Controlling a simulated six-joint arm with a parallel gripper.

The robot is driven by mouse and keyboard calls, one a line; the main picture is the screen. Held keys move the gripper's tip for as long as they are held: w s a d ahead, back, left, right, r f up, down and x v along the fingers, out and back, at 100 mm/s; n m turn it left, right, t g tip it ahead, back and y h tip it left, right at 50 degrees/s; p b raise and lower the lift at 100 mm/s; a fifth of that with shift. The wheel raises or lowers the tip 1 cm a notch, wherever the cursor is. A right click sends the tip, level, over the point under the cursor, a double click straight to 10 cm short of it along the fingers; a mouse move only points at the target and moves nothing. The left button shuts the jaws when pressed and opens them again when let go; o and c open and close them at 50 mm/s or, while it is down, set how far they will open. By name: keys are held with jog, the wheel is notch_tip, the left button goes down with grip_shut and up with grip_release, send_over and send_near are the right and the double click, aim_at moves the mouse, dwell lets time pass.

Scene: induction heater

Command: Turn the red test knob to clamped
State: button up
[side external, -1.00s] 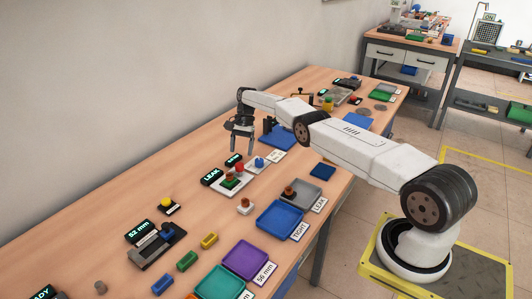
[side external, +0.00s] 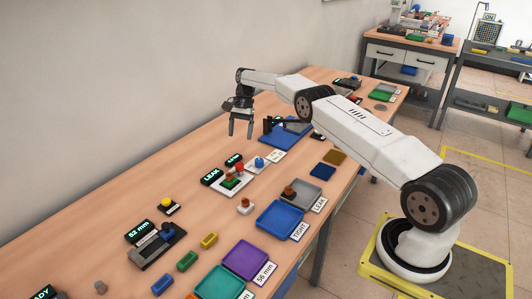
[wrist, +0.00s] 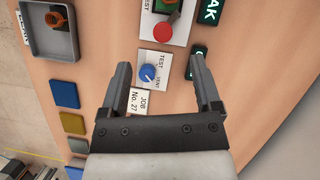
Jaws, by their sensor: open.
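The red test knob (wrist: 163,32) shows at the top of the wrist view, on a white plate beside a green block (wrist: 167,6). In the side view the red knob (side external: 239,169) is small, beside the green block and its brown part. My gripper (side external: 240,134) is open and empty above the table, fingers pointing down, apart from the knob. The red knob lies beyond the fingertips.
A LEAK display (side external: 210,175) and a smaller lit display (side external: 234,160) stand close to the white plate. A grey tray (side external: 305,192) with a brown part and a blue tray (side external: 279,221) lie toward the table's front.

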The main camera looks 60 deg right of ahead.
aim_at(239, 165)
jog(key=shift+f, duration=0.15)
jog(key=f+h, duration=0.1)
jog(key=a+f+m+h, duration=0.1)
jog(key=h, duration=0.1)
jog(key=f+h, duration=0.1)
jog(key=h, duration=0.1)
jog(key=shift+s+a+f, duration=0.15)
jog(key=shift+s+a, duration=0.05)
jog(key=shift+a, duration=0.05)
jog(key=h, duration=0.1)
jog(key=a, duration=0.1)
jog(key=t+h, duration=0.1)
jog(key=shift+s+a+f+h, duration=0.3)
jog(key=shift+a, duration=0.05)
jog(key=shift+s+a+f+n+t+h, duration=0.15)
jog(key=shift+a+n+t+h, duration=0.15)
jog(key=shift+a, duration=0.3)
jog(key=shift+s+a+r+n+t+h, duration=0.1)
jog(key=shift+a+n+t+h, duration=0.1)
jog(key=shift+a+n+t, duration=0.25)
jog(key=shift+f, duration=0.15)
jog(key=shift+x, duration=3.85)
jog(key=shift+a, duration=0.1)
jog(key=shift+s, duration=0.1)
grip_shut()
